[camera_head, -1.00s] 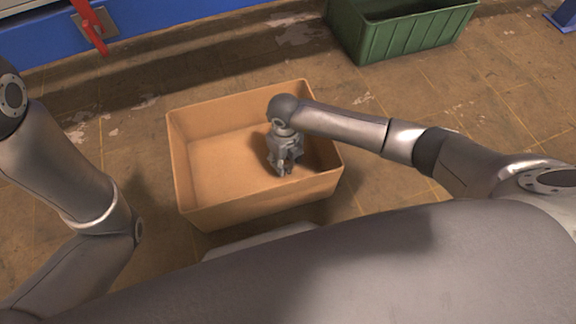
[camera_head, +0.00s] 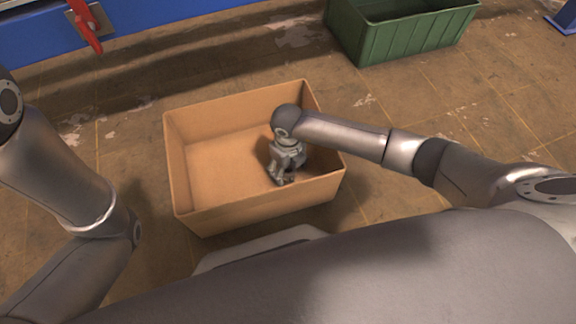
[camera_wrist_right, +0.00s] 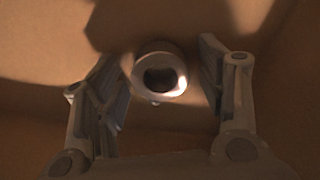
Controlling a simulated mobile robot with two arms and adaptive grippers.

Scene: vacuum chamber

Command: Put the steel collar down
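The steel collar (camera_wrist_right: 159,54) is a small pale ring with a dark hole, seen in the right wrist view. It appears between the two fingers of my right gripper (camera_wrist_right: 160,62), with a gap on each side. The fingers are spread and touch nothing that I can see. In the head view, my right gripper (camera_head: 281,177) points down inside the tan box (camera_head: 258,211), right of its middle. The collar cannot be made out in the head view. Whether it rests on the box floor is hard to tell. My left gripper is out of view; only its arm shows.
The tan box stands on a worn tiled floor, its left part empty. A green crate (camera_head: 415,38) stands at the back right. A blue cabinet (camera_head: 150,18) with a red handle (camera_head: 84,22) is at the back left.

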